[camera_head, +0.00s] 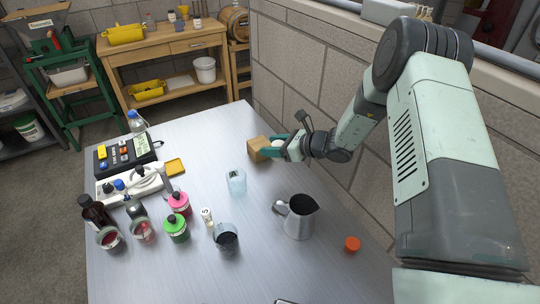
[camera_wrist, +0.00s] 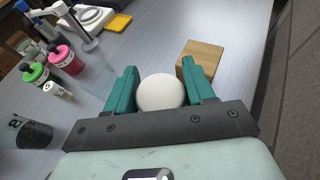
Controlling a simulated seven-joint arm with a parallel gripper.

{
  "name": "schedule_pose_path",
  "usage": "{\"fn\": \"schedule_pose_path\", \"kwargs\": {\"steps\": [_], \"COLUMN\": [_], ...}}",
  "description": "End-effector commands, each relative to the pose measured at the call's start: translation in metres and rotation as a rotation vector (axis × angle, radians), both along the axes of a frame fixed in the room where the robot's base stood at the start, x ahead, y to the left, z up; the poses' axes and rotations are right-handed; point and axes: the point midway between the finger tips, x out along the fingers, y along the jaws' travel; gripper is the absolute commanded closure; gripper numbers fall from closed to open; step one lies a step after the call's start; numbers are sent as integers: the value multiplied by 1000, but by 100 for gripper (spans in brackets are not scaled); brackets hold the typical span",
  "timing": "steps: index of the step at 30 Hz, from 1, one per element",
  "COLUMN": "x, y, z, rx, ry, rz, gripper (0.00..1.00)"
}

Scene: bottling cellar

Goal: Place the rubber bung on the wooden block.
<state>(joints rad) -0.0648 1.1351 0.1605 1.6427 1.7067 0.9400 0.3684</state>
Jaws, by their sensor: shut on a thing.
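The rubber bung (camera_wrist: 161,93) is white and rounded. It sits between the teal fingers of my gripper (camera_wrist: 159,69), which is shut on it. In the head view the bung shows as a small pale patch between the fingers of my gripper (camera_head: 275,149). The wooden block (camera_wrist: 203,53) lies beyond the fingers, to the right in the wrist view, partly hidden by the right finger. In the head view the block (camera_head: 256,148) stands near the table's far right edge, just left of my fingertips. I cannot tell the bung's exact height above the table.
A metal jug (camera_head: 299,218) and an orange cap (camera_head: 352,244) stand nearer on the table (camera_head: 210,145). A clear beaker (camera_head: 236,182), bottles and instruments are to the left. The block wall (camera_head: 320,75) runs close along the right side.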

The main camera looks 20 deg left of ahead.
Motion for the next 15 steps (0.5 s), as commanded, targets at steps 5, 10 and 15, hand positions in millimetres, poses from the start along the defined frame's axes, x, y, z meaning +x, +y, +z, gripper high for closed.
{"fn": "schedule_pose_path", "kwargs": {"steps": [5,10,15], "x": [43,77,90], "y": [42,76,89], "z": [26,51,53], "rx": [-11,-1,7], "ry": [-11,-8,0], "rz": [-63,-139,-176], "gripper": [79,79,79]}}
